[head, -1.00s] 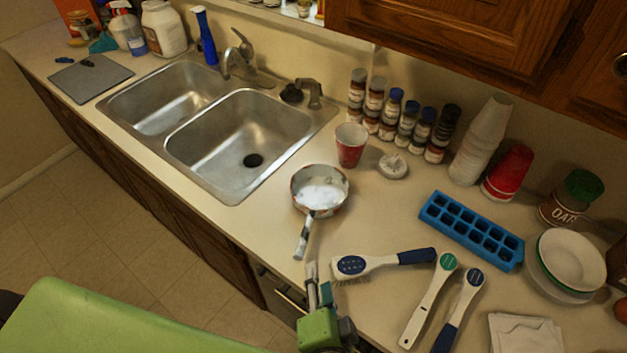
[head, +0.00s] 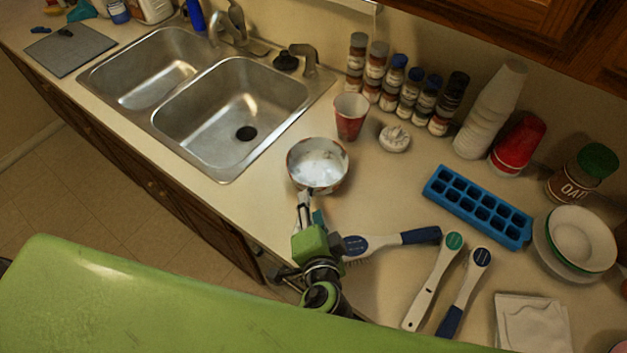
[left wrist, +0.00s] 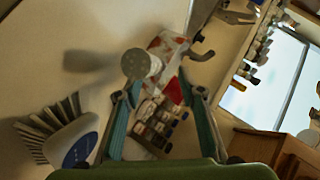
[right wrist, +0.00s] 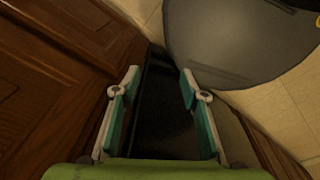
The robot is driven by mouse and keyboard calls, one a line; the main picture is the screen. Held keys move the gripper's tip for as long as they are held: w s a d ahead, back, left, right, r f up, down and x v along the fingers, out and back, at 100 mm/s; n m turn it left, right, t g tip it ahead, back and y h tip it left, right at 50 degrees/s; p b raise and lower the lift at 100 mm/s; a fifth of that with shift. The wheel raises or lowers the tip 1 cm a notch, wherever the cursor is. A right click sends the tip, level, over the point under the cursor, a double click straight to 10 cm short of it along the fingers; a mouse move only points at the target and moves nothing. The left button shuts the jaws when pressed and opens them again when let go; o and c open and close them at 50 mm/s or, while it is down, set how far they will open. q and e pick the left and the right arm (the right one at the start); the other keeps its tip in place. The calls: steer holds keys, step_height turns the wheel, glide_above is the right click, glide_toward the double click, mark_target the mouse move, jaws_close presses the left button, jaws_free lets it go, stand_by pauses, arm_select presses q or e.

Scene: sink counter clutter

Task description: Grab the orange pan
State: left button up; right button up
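The pan (head: 318,166) is a small saucepan with a pale inside and an orange-and-white patterned outside. It stands on the counter right of the sink, its handle toward the front edge. My left gripper (head: 305,203) is at the handle, mostly covering it. In the left wrist view the gripper (left wrist: 163,98) is open, with the round handle end (left wrist: 141,64) ahead of and between the fingertips and the patterned pan (left wrist: 172,48) beyond. Contact cannot be told. My right gripper (right wrist: 158,78) is open and empty, facing dark wooden cabinet fronts; it is outside the head view.
A brush (head: 390,240) lies just right of my left gripper, with two more brushes beyond. A red cup (head: 350,117) stands close behind the pan. A blue ice tray (head: 477,207) lies further right. The sink (head: 232,118) is at left.

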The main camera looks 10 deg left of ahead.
mark_target(311, 198)
arm_select(q)
steer(key=b+x, duration=0.1)
steer(key=x, duration=0.3)
steer(key=shift+d+r, duration=0.1)
steer(key=shift+d, duration=0.05)
steer(key=shift+w, duration=0.35)
steer(key=shift+s, duration=0.15)
steer(key=shift+c, duration=0.7)
jaws_close()
arm_select(e)
steer(key=shift+s+a+f, duration=0.2)
steer(key=shift+s+f, duration=0.55)
steer(key=shift+s, duration=0.05)
arm_select(q)
steer(key=shift+r, duration=0.15)
arm_select(e)
steer(key=shift+w+r, duration=0.1)
